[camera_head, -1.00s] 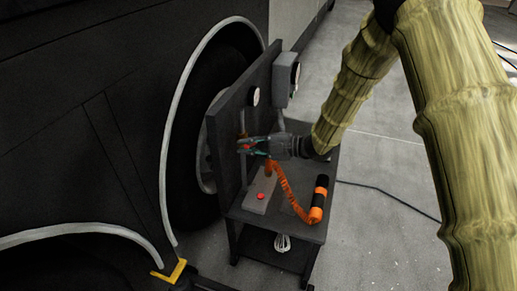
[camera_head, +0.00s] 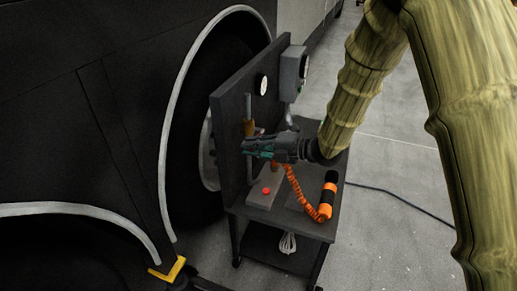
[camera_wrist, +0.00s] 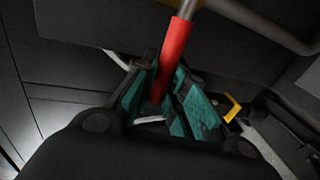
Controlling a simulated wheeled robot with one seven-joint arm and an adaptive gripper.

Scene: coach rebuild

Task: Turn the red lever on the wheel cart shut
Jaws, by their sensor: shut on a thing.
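The wheel cart (camera_head: 283,222) stands beside the dark vehicle's wheel, with an upright panel (camera_head: 231,135) along its left side. My gripper (camera_head: 249,147) is at the panel, level with the brass valve fitting. In the wrist view the red lever (camera_wrist: 174,55) runs down between the teal fingers of my gripper (camera_wrist: 165,103), which are shut on it near its lower end. In the head view the fingers hide the lever. A vertical pipe with a brass fitting (camera_head: 249,128) shows on the panel just above my gripper.
On the cart top are a grey box with a red button (camera_head: 266,190) and an orange coiled hose (camera_head: 301,195) to a black-and-orange handle (camera_head: 328,196). A cable crosses the floor at right.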

